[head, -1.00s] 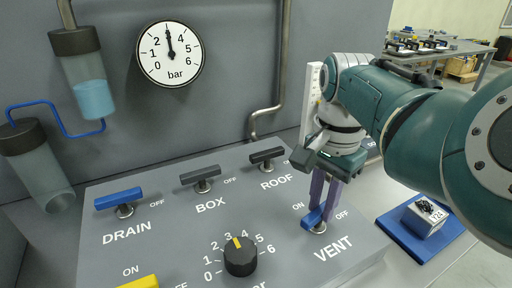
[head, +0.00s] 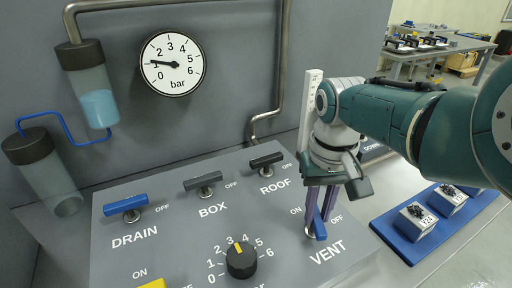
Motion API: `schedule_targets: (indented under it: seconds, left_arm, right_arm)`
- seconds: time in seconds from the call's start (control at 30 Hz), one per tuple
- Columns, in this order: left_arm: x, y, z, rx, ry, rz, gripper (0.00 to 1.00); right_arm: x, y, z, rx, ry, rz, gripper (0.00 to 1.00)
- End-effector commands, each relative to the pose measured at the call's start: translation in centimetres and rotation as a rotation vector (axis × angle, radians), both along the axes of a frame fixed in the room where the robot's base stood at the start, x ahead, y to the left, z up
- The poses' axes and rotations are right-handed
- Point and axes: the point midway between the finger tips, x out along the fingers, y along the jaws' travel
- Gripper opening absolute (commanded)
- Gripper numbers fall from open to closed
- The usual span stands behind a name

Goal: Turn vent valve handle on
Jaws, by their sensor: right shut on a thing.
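My left gripper is not in view. The pressure gauge (head: 171,64) on the back wall has its needle pointing left, near 1 bar.
The panel also carries a blue DRAIN handle (head: 125,206), dark BOX (head: 203,181) and ROOF (head: 267,160) handles, a black knob (head: 241,260) and a yellow handle (head: 152,284). A blue tray (head: 385,228) with metal blocks lies right of the panel.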

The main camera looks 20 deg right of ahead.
Motion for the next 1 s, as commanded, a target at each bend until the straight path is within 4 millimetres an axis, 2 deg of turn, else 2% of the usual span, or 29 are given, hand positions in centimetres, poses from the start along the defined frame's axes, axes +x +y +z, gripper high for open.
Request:
schedule_targets:
  seconds: [0.2,0.5,1.0]
  left_arm:
    - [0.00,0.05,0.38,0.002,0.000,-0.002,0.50]
    - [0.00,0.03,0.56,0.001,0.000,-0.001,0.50]
    - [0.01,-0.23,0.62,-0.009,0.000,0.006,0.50]
  right_arm:
    - [0.04,-0.09,0.11,-0.002,0.000,0.178,0.00]
    - [0.05,-0.03,0.07,-0.001,-0.001,0.344,0.00]
    - [0.07,-0.01,0.03,0.000,-0.002,0.414,0.00]
